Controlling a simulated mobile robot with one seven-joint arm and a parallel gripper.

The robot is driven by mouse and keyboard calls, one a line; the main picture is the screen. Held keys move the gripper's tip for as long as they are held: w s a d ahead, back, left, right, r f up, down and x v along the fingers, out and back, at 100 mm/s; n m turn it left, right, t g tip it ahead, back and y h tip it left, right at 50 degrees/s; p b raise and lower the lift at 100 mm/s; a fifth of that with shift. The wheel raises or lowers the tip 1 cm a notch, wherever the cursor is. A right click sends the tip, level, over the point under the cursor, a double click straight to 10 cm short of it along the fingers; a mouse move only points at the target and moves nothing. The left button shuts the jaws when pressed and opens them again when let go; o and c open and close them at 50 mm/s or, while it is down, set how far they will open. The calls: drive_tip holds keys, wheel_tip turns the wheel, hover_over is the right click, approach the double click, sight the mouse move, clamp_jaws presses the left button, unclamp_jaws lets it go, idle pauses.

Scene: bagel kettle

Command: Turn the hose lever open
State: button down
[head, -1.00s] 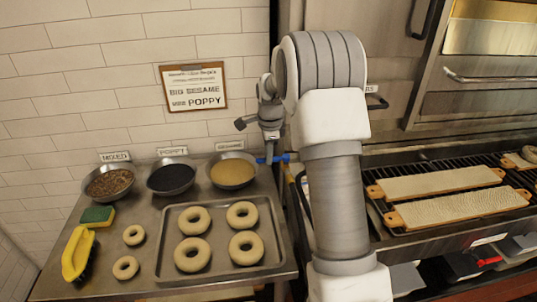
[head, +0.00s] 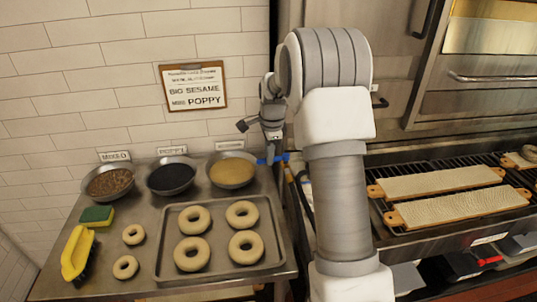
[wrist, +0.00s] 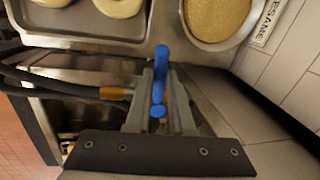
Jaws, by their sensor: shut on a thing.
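The hose lever (wrist: 161,72) is bright blue and lies between the fingers of my gripper (wrist: 158,100) in the wrist view. The gripper is shut on it, with one end of the lever sticking out past the fingertips. In the head view the blue lever (head: 272,159) shows at the right edge of the steel table, just below my gripper (head: 272,137). A dark hose with a brass fitting (wrist: 113,93) runs beside the fingers in the wrist view. The lever's pivot and valve body cannot be made out.
The sesame bowl (head: 232,171) stands close to the lever, with poppy (head: 171,177) and mixed (head: 109,183) bowls further left. A tray (head: 222,272) of bagels lies in front. A sponge (head: 97,216) and yellow brush (head: 77,254) are at left. A grill with bagel boards (head: 440,181) is at right.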

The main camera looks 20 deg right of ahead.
sight(285, 162)
drive_tip(key=shift+s+d+r+n+g+y+p, duration=0.25)
drive_tip(key=shift+s+d+n, duration=0.65)
drive_tip(key=shift+n, duration=1.9)
drive_tip(key=shift+s+d+f+n+g+y+p, duration=0.1)
drive_tip(key=shift+s+d+f+n+g+y, duration=0.4)
drive_tip(key=shift+n, duration=2.3)
drive_tip(key=shift+s+d+r+n+g+y+p, duration=0.15)
drive_tip(key=shift+s+d+r+n+y, duration=0.25)
drive_tip(key=shift+s+d+n, duration=1.65)
drive_tip(key=shift+w+a+n, duration=0.7)
drive_tip(key=shift+a+n, duration=0.05)
drive_tip(key=shift+a, duration=0.15)
drive_tip(key=c, duration=0.8)
unclamp_jaws()
drive_tip(key=d+r, duration=0.1)
drive_tip(key=r, duration=0.4)
drive_tip(key=d+r, duration=0.1)
drive_tip(key=r, duration=0.5)
drive_tip(key=d+r, duration=0.1)
drive_tip(key=r, duration=0.5)
drive_tip(key=shift+s+d+p, duration=0.15)
drive_tip(key=shift+s+p, duration=0.2)
drive_tip(key=shift+p, duration=0.05)
